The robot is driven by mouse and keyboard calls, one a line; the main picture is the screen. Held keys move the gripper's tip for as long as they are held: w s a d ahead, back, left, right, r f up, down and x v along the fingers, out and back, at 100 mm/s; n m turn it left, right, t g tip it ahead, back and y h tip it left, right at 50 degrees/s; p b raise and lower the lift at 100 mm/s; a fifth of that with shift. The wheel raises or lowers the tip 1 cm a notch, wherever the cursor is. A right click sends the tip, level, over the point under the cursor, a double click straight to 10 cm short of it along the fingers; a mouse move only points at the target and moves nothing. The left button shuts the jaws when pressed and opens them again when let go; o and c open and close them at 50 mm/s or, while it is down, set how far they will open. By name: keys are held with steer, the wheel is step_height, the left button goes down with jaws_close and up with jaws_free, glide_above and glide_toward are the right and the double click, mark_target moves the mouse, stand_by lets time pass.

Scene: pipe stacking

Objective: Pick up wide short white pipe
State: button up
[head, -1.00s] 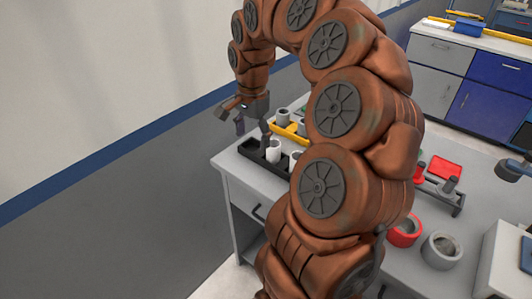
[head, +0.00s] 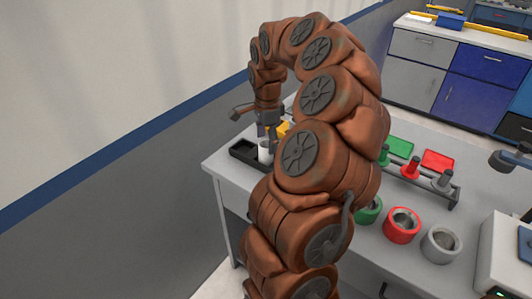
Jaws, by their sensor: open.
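My gripper (head: 254,127) hangs over the far left part of the table with its fingers spread apart. Nothing shows between them. A white pipe (head: 265,153) stands upright in a black tray (head: 243,151) just below the gripper, partly hidden by a finger. I cannot tell whether a finger touches it. A wide, short, whitish-grey pipe (head: 441,244) stands at the front right of the table, well away from the gripper.
A wide red pipe (head: 401,225) and a green one (head: 369,211) stand left of the whitish-grey pipe. A rack with upright pegs (head: 442,182) is behind them. A yellow tray (head: 284,130) is partly hidden by my arm. Red (head: 438,160) and green (head: 398,147) plates lie behind.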

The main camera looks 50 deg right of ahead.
steer(key=shift+a+f+p, duration=0.2)
steer(key=shift+f+p, duration=0.1)
steer(key=shift+f, duration=1.5)
steer(key=c, duration=1.2)
